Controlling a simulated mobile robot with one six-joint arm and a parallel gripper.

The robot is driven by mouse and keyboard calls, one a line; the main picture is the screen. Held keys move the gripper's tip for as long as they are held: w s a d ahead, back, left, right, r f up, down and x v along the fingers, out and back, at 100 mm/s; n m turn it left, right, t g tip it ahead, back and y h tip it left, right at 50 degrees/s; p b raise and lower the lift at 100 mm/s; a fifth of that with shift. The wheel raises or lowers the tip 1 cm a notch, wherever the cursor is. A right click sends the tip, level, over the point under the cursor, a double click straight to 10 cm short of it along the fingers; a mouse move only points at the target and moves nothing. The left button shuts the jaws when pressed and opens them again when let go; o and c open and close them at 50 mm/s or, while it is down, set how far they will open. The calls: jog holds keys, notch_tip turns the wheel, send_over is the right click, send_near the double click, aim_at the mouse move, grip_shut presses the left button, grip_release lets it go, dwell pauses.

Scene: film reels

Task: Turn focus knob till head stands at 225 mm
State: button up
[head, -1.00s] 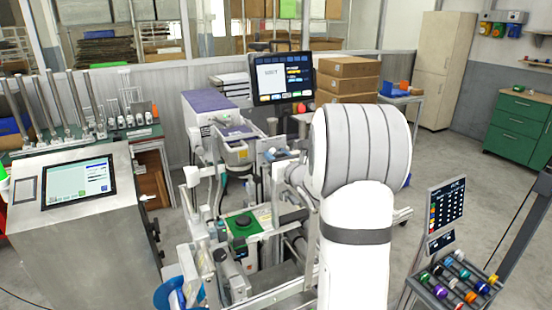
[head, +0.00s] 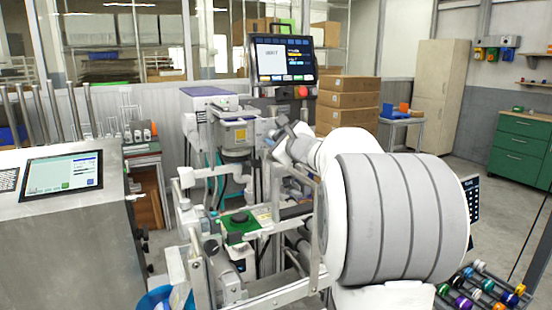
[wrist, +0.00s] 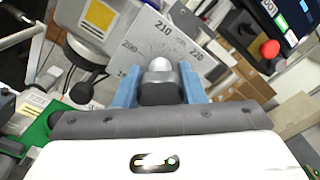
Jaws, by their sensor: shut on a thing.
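In the wrist view my gripper (wrist: 160,88) has its two blue fingers shut on a dark knob with a rounded silver end, the focus knob (wrist: 160,66). A grey scale plate (wrist: 162,38) stands right behind it, with 200, 210 and 220 legible. I cannot make out a pointer, so the reading is unclear. The grey head with a yellow label (wrist: 98,18) is at the upper left; it also shows in the head view (head: 238,134). There my gripper (head: 280,142) is small beside the head, and its grasp on the knob cannot be made out.
A monitor (head: 285,60) with a red button stands behind the machine. A green plate with a black disc (head: 240,220) lies below the head. A steel console (head: 65,230) is at left, cardboard boxes (head: 347,100) behind, and a rack of coloured rolls (head: 485,285) at lower right.

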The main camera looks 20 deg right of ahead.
aim_at(281, 134)
jog(key=n+b, duration=0.1)
jog(key=b, duration=0.1)
jog(key=n+b, duration=0.2)
jog(key=b, duration=0.1)
jog(key=n+b, duration=0.2)
jog(key=b, duration=0.1)
jog(key=shift+s+a+r, duration=0.1)
jog(key=shift+r, duration=0.15)
jog(key=shift+o, duration=1)
jog(key=n+b, duration=0.3)
jog(key=shift+r, duration=0.3)
jog(key=shift+n, duration=0.4)
jog(key=shift+o, duration=0.4)
jog(key=shift+r, duration=0.15)
jog(key=o, duration=0.7)
jog(key=shift+s+f+b, duration=0.3)
jog(key=shift+s+b, duration=0.1)
jog(key=s, duration=0.6)
jog(key=shift+s+d+r, duration=0.1)
jog(key=shift+s+d, duration=0.1)
jog(key=shift+s, duration=0.2)
